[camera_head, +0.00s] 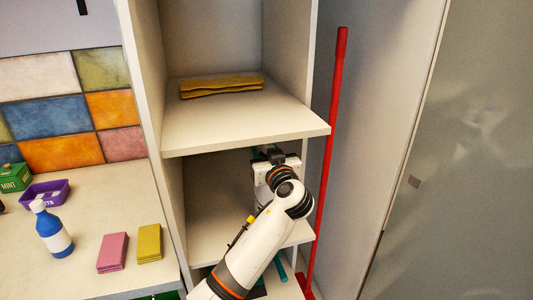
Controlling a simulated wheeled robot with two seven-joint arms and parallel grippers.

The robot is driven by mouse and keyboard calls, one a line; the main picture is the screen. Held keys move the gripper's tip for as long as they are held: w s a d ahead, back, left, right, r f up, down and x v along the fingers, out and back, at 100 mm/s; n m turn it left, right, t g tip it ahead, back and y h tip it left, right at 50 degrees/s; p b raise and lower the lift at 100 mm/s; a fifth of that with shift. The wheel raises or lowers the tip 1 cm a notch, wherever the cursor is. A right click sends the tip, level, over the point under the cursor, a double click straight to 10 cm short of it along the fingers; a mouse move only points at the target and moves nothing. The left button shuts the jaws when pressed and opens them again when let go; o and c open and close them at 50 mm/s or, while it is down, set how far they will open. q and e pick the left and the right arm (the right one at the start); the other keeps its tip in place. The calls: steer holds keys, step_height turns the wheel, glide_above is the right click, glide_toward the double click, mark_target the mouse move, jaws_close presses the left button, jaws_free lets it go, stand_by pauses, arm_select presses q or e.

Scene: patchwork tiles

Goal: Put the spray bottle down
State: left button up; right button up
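My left gripper (270,155) is inside the middle compartment of the tall white cabinet, above its shelf board (215,225). My own wrist and forearm hide most of it, and I cannot see its fingers clearly. Small teal and dark bits (257,152) show just beyond it; they may belong to the spray bottle, but too little shows to tell. A blue bottle (55,236) with a white top and white label stands upright on the counter at the left, away from the gripper. My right gripper is not in view.
A folded yellow cloth (221,87) lies on the upper shelf (235,125). A red pole (332,130) stands right of the cabinet. The counter (90,272) holds a pink block (112,252), a yellow block (149,243), a purple tub (45,193) and a green box (14,177).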

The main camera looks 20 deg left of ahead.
arm_select(q)
steer(key=shift+s+d, duration=0.1)
steer(key=shift+d, duration=0.1)
steer(key=b+v, duration=0.3)
steer(key=v, duration=0.8)
steer(key=shift+s+b, duration=0.25)
steer(key=shift+b, duration=0.1)
steer(key=shift+d+r, duration=0.1)
steer(key=shift+d, duration=0.05)
